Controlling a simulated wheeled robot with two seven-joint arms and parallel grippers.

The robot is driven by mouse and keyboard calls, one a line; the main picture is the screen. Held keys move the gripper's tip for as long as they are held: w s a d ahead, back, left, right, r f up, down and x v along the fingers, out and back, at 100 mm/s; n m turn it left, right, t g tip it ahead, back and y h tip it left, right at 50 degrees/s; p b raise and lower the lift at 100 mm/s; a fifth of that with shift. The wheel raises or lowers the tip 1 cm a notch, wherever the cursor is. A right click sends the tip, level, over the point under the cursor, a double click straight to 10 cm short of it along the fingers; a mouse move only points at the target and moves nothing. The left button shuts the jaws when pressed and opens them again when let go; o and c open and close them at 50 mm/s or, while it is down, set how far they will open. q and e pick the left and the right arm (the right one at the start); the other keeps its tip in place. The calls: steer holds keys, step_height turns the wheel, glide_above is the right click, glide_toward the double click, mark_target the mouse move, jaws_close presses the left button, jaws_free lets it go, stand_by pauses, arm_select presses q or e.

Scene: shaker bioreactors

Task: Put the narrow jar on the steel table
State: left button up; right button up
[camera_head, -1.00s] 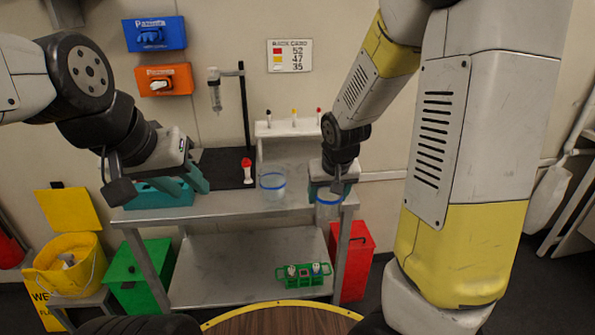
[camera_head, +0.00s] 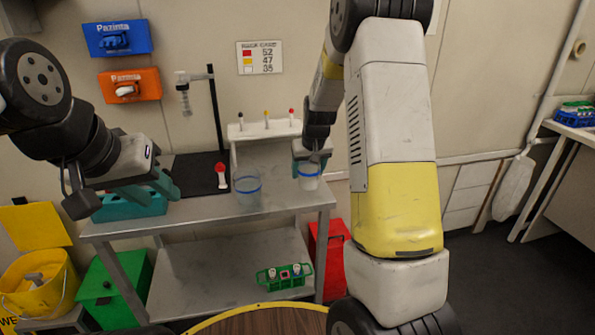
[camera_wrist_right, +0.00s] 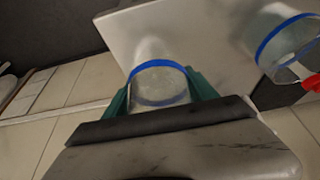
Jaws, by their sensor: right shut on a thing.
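The narrow jar (camera_head: 309,180), clear with a blue band, is held upright in my right gripper (camera_head: 311,160) at the right end of the steel table (camera_head: 205,217). In the right wrist view the green fingers (camera_wrist_right: 163,98) are shut around the narrow jar (camera_wrist_right: 158,86), and the table top (camera_wrist_right: 195,45) shows beyond it. Whether its base touches the table is unclear. A wider clear jar (camera_head: 247,190), also blue-banded, stands to its left. My left gripper (camera_head: 150,190) is open and empty, in front of the table's left end.
A teal box (camera_head: 115,207) sits at the table's left end. A red-capped tube (camera_head: 222,177) stands by a dark mat (camera_head: 195,172) and clamp stand (camera_head: 216,115). A white rack (camera_head: 265,129) is behind the jars. A green tube rack (camera_head: 285,277) is on the lower shelf.

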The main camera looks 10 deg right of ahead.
mark_target(308, 178)
steer(key=shift+f, duration=1.3)
steer(key=shift+f, duration=0.1)
steer(key=o, duration=1.5)
steer(key=shift+f, duration=0.1)
